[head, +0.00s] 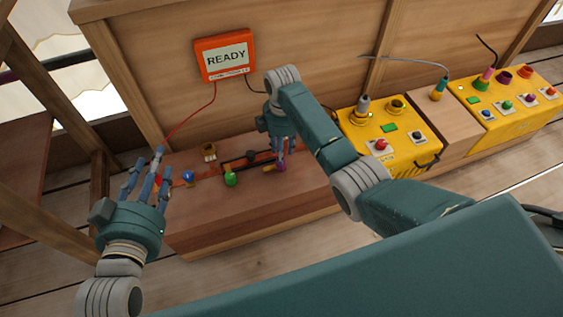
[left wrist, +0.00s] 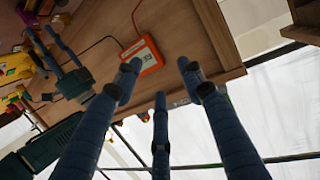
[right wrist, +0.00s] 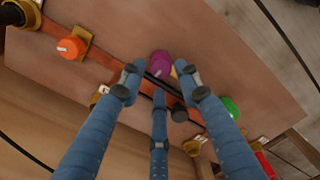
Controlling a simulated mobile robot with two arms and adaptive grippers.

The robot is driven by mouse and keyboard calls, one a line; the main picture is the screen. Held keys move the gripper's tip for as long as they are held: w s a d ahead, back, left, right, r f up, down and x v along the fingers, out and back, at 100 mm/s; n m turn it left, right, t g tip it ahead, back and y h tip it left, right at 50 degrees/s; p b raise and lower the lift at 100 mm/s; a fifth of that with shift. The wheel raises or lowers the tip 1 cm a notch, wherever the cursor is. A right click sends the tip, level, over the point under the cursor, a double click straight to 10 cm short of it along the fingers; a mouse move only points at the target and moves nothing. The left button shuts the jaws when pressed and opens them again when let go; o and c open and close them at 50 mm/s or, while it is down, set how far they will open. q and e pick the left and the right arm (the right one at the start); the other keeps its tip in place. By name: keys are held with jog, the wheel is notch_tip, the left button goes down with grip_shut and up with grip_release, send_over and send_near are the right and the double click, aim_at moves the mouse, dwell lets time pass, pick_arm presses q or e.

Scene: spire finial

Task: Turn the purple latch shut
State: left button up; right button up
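The purple latch (head: 281,167) sits on the wooden bench block beside a dark slot. In the right wrist view the purple knob (right wrist: 160,63) shows just beyond and between my fingertips. My right gripper (head: 280,154) points down over it with its fingers spread; I cannot tell whether they touch it. My right gripper (right wrist: 160,80) holds nothing visible. My left gripper (head: 146,172) is raised at the left end of the bench, open and empty. In the left wrist view its spread fingers (left wrist: 160,77) point toward the wooden wall.
A green knob (head: 230,179) and a blue knob (head: 188,177) are left of the latch. An orange box reading READY (head: 226,55) hangs on the wall, with a red cable (head: 190,120) running down toward my left fingers. Yellow control boxes (head: 372,137) stand to the right.

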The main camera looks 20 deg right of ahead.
aim_at(274, 166)
notch_tip(274, 166, down, 5)
jog(key=shift+f+b, duration=0.1)
jog(key=shift+b, duration=1)
pick_arm(q)
notch_tip(274, 166, up, 14)
jog(key=d+t+h, duration=0.1)
jog(key=t+h, duration=0.1)
jog(key=t, duration=0.4)
jog(key=shift+s+d+f+t, duration=0.15)
jog(key=shift+d+f+t, duration=0.1)
jog(key=shift+d+t, duration=0.1)
pick_arm(e)
jog(key=shift+f, duration=0.1)
jog(key=shift+s, duration=0.1)
grip_shut()
